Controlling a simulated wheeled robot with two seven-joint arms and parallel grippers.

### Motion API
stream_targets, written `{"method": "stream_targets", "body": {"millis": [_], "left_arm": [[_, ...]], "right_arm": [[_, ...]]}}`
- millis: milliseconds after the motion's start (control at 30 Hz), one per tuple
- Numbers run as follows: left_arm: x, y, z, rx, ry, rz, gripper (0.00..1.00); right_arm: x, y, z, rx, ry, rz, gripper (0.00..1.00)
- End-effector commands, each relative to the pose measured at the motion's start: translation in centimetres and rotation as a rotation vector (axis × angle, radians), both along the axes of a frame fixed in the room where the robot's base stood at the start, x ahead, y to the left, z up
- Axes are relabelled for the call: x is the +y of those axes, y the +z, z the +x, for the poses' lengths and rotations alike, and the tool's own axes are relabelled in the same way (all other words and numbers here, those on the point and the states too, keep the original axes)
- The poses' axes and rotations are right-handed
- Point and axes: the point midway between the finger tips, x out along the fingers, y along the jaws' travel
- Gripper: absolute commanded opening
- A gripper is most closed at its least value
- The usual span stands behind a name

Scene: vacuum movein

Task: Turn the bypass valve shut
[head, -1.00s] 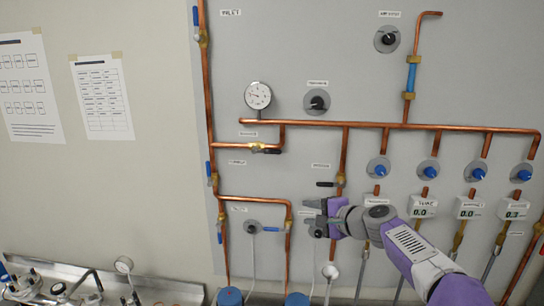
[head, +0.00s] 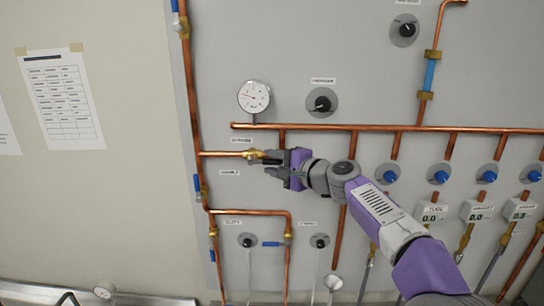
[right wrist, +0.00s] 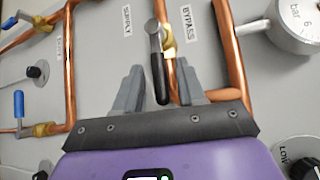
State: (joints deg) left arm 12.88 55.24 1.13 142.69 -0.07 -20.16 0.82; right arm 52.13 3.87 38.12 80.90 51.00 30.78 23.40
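The bypass valve (head: 253,154) is a brass body on a short horizontal copper pipe below the round gauge. In the right wrist view, its black lever (right wrist: 160,75) lies roughly along the pipe beside the "BYPASS" label (right wrist: 187,22). My right gripper (head: 275,163) is at this valve, coming in from the right. In the right wrist view its two grey fingers (right wrist: 160,86) are apart, one on each side of the lever's end, with gaps showing. The head view hides most of the lever behind the gripper. My left gripper is not in view.
A pressure gauge (head: 253,96) sits just above the valve. A black knob (head: 322,103) is up and right. A vertical copper pipe (head: 190,90) with blue-handled valves runs at left. Blue knobs (head: 390,176) line the right side.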

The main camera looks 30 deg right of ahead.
Motion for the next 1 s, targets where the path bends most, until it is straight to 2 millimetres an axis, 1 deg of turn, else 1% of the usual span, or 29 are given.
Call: {"method": "stream_targets", "body": {"millis": [100,367,600,633,1000], "left_arm": [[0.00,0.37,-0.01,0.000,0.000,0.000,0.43],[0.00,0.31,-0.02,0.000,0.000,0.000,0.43],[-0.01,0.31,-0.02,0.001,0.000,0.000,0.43],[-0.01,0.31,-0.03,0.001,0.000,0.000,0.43],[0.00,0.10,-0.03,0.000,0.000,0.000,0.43]], "right_arm": [[0.20,0.02,0.56,-0.001,0.000,-0.002,0.40],[0.21,-0.13,0.65,-0.001,0.000,-0.002,0.40],[0.19,-0.12,0.63,0.000,-0.001,-0.002,0.03],[0.19,-0.12,0.62,0.000,-0.001,-0.002,0.00],[0.20,-0.18,0.61,-0.004,-0.001,0.002,0.00]]}}
